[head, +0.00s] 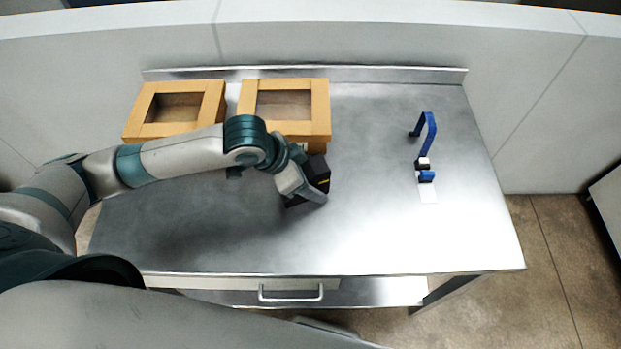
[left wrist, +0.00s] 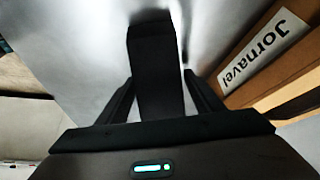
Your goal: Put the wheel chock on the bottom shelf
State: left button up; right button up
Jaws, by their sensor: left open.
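The wheel chock (head: 321,170) looks like a black block with a yellow mark, on the steel table top near its middle. My left gripper (head: 306,192) is at the chock and hides part of it in the head view. In the left wrist view a black block, the chock (left wrist: 153,65), stands between the two dark fingers (left wrist: 160,100) of my open gripper. Contact with the fingers cannot be told. The bottom shelf (head: 385,291) shows only as a strip below the table's front edge. My right gripper is not in view.
Two wooden open-topped boxes (head: 319,117) (head: 140,129) stand at the back left of the table; one bears a "Jornavel" label (left wrist: 265,50). A blue bent-handled tool (head: 430,135) is at the right. A drawer with a handle (head: 290,296) is at the front. The table's right front is clear.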

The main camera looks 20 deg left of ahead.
pick_arm(q)
jog(key=v, duration=1)
jog(key=shift+a+r+b, duration=0.1)
jog(key=shift+r+b, duration=0.15)
jog(key=shift+b, duration=0.15)
jog(key=shift+v, duration=0.8)
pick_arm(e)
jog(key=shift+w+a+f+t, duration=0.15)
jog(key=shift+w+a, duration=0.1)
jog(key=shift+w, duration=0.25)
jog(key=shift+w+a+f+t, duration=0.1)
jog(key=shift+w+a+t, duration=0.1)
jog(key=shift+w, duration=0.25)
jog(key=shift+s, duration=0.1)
